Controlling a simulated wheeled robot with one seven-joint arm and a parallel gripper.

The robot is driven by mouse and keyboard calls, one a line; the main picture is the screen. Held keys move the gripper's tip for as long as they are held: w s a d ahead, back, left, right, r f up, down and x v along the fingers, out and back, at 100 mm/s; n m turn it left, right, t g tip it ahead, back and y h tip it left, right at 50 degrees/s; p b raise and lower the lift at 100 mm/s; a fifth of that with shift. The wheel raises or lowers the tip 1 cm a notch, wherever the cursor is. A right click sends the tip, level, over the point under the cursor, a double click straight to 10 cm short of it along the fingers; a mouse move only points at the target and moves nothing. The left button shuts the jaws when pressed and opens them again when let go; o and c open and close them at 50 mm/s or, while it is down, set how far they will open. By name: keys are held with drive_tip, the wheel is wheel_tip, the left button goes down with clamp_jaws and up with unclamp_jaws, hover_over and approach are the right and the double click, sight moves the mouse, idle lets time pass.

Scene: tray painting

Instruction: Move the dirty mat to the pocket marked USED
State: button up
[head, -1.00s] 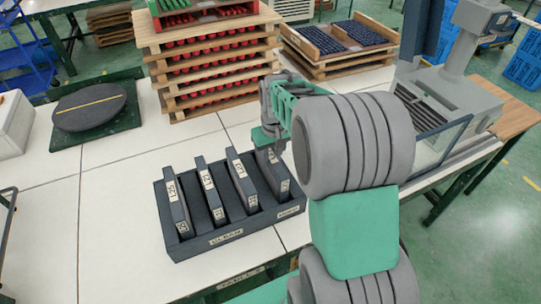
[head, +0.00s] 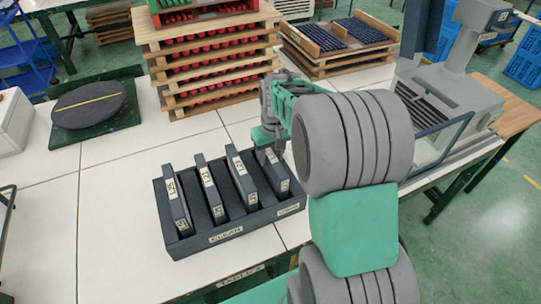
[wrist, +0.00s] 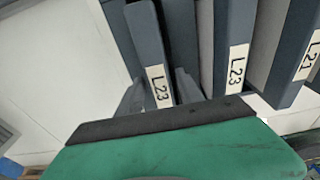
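A dark rack (head: 185,247) on the white table holds several dark, upright mats in slots, leaning slightly. Its front wall carries a CLEAN label (head: 226,235) and, at the right end, a smaller label (head: 288,209) too blurred to read surely. My gripper (wrist: 160,82) is at the far end of the rightmost mat (head: 276,172). In the wrist view this mat (wrist: 148,45), labelled L23, stands between the two fingers, close to both. Whether they press on it is unclear. The neighbouring mat (wrist: 237,45) also reads L23. I cannot make out dirt on any mat.
A stack of wooden trays with red parts (head: 215,70) stands behind the rack. A round dark turntable (head: 88,106) is at the back left. A grey machine (head: 450,105) is at the right. The table left of the rack is clear.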

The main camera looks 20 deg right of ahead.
drive_tip(key=shift+o, duration=0.7)
drive_tip(key=r, duration=0.5)
drive_tip(key=s+r, duration=0.1)
drive_tip(key=r, duration=0.1)
drive_tip(key=shift+r+b, duration=0.35)
wheel_tip(320, 180, up, 7)
drive_tip(key=p, duration=0.5)
